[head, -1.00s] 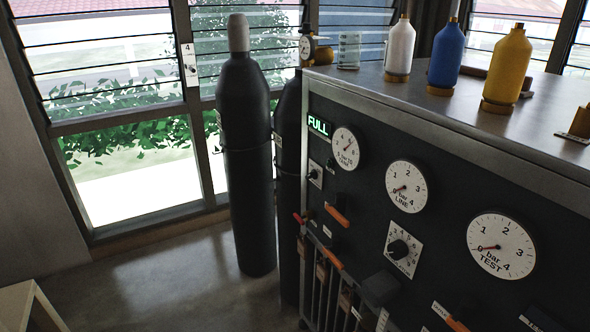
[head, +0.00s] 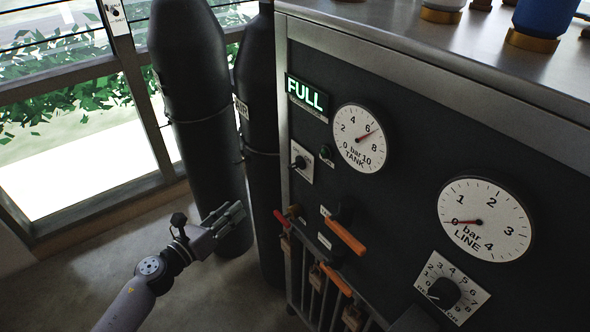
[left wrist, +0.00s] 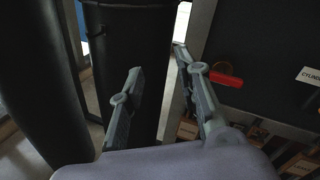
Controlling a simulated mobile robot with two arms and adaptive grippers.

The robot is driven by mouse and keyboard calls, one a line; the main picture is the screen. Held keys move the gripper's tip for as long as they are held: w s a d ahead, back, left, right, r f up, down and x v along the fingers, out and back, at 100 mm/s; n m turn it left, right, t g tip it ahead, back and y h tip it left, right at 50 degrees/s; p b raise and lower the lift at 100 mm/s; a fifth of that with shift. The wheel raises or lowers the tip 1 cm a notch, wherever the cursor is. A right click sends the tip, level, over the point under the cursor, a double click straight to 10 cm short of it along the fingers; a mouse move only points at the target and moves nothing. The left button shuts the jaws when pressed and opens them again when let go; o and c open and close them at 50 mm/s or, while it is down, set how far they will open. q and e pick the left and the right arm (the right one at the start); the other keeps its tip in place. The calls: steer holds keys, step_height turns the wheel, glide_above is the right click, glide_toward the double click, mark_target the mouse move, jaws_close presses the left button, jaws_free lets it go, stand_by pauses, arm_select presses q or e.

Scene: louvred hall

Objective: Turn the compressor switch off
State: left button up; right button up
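A white plate with a small black switch (head: 299,162) sits at the left end of the dark panel, below the lit FULL sign; its lettering is too small to read, and I take it for the compressor switch. My left gripper (head: 236,210) is below and left of the plate, in front of the dark cylinders and touching nothing that I can see. In the left wrist view its fingers (left wrist: 158,62) are apart with nothing between them. The switch does not clearly show there. My right gripper is out of view.
Two dark cylinders (head: 205,130) stand left of the panel. A red handle (left wrist: 226,78) and orange handles (head: 345,237) stick out of it. The TANK gauge (head: 360,138) reads between 6 and 8; the LINE gauge (head: 485,219) reads about 0. Another switch plate (head: 115,14) is on the window post.

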arm_select(q)
steer(key=s+d+r+m+g+h, duration=0.2)
steer(key=d+r+m+h, duration=0.25)
steer(key=r+m, duration=0.5)
steer(key=m+g, duration=0.2)
steer(key=m, duration=0.6)
glide_toward(291, 167)
steer(key=shift+n, duration=0.35)
steer(key=p+x, duration=0.2)
steer(key=x, duration=0.7)
steer(key=shift+d, duration=0.1)
steer(key=shift+w+d, duration=0.15)
steer(key=shift+d, duration=0.05)
steer(key=shift+c, duration=0.6)
jaws_close()
